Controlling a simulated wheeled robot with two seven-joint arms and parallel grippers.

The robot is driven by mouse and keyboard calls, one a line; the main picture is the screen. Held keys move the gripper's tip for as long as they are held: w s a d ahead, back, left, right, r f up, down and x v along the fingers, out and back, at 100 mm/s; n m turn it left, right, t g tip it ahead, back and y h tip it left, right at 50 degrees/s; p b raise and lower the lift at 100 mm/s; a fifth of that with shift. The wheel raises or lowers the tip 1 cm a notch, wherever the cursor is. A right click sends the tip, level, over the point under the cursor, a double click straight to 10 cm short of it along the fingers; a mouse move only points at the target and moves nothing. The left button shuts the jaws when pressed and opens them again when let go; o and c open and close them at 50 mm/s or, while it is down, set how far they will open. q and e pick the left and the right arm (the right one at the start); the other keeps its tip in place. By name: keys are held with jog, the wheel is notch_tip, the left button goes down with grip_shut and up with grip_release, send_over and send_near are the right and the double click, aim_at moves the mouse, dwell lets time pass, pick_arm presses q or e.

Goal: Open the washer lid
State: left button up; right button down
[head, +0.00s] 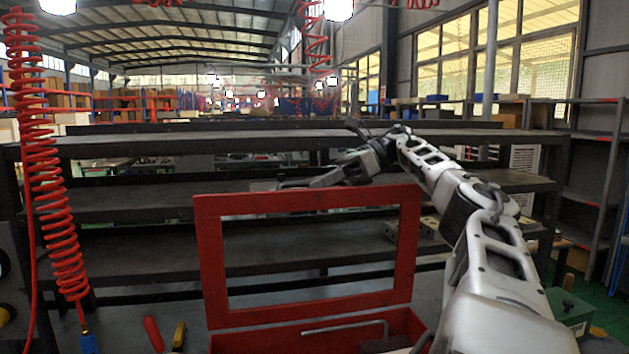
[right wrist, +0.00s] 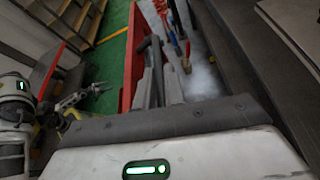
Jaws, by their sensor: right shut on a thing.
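The washer lid (head: 207,255) is a red rectangular frame with a see-through middle. It stands raised, close to upright, at the back of a red box (head: 265,341) at the bottom of the head view. My right arm reaches over from the right, and my right gripper (head: 285,184) is at the lid's top edge, shut on it. In the right wrist view the grey fingers (right wrist: 154,75) lie against the red lid (right wrist: 133,60). Part of the contact is hidden. What looks like my left gripper (right wrist: 82,97) shows small at the left of that view; its jaws are unclear.
A metal rod (head: 345,329) lies across the box opening. Red-handled (head: 153,334) and yellow-handled (head: 180,335) tools are left of the box. A dark shelf rack (head: 110,205) stands behind the lid. A coiled red hose (head: 50,180) hangs at left. A green box (head: 570,312) is at right.

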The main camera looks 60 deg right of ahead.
jog(key=shift+f, duration=0.4)
jog(key=c, duration=1.5)
grip_release()
jog(key=shift+d, duration=0.1)
jog(key=shift+w+r, duration=0.1)
jog(key=shift+r, duration=0.25)
